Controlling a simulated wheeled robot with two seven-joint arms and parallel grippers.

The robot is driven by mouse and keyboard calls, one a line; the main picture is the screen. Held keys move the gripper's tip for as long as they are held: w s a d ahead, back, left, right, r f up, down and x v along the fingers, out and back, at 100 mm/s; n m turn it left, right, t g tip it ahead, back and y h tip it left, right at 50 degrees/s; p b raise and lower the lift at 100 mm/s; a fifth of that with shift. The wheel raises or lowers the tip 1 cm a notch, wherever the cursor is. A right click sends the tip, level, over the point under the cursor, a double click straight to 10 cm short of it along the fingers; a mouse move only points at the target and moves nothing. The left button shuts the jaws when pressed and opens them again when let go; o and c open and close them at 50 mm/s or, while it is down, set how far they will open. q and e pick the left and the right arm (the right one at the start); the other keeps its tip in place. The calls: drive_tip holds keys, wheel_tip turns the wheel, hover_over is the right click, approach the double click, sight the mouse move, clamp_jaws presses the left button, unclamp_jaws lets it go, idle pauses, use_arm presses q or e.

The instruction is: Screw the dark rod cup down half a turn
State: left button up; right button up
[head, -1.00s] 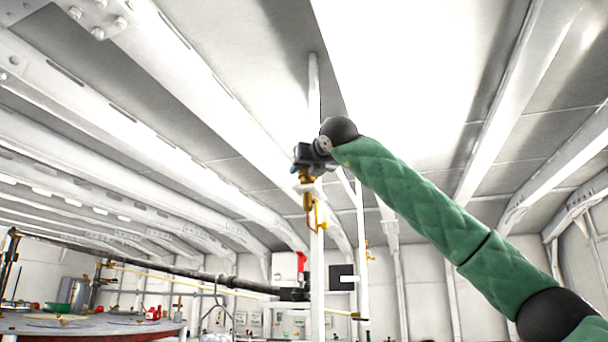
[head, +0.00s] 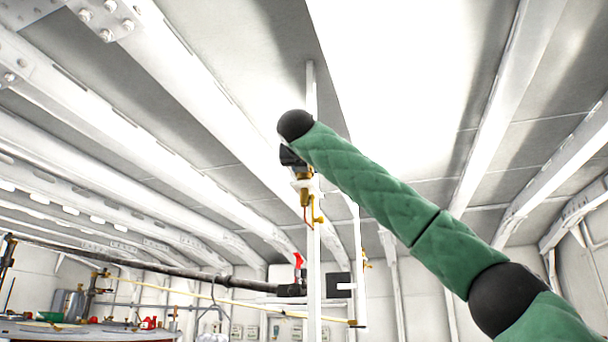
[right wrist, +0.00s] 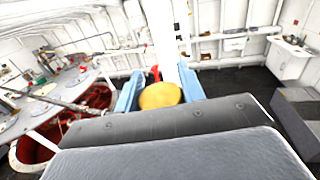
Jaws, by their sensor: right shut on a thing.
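A brass cup (head: 305,187) sits on a small white bracket high on a white post, with a copper-coloured pipe (head: 308,213) below it. In the right wrist view its round yellow top (right wrist: 160,95) shows between the blue fingers. My right gripper (head: 294,160) is at the cup from above, shut on it; the wrist partly covers the gripper in the head view. A long dark rod (head: 170,268) runs from the left to the post, lower down. I cannot tell from markings which rod the cup serves. My left gripper is not in view.
A red-handled valve (head: 299,260) and a dark square block (head: 338,285) are lower on the post. A thin yellow rod (head: 230,304) runs below the dark rod. Another white post (head: 361,240) stands close right. White ceiling beams are overhead.

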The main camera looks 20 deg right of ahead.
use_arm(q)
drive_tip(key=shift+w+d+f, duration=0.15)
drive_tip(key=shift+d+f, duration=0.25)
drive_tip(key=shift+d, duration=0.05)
use_arm(e)
drive_tip(key=shift+s+d+r+m+g+h, duration=0.1)
drive_tip(key=shift+m+g+h, duration=0.2)
drive_tip(key=shift+h, duration=0.2)
drive_tip(key=shift+r+m+g+h, duration=0.1)
drive_tip(key=shift+m+g+h, duration=0.1)
drive_tip(key=shift+m+h, duration=0.25)
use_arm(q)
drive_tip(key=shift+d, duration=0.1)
use_arm(e)
drive_tip(key=o, duration=1)
drive_tip(key=shift+f, duration=0.1)
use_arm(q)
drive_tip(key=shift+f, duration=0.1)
use_arm(e)
drive_tip(key=shift+s+f+b, duration=0.1)
drive_tip(key=shift+s+b, duration=0.05)
drive_tip(key=shift+b, duration=0.2)
use_arm(q)
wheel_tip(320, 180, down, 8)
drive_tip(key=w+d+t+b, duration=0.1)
drive_tip(key=b, duration=0.1)
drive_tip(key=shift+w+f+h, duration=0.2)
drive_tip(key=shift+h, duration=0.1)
use_arm(e)
drive_tip(key=shift+v, duration=3.8)
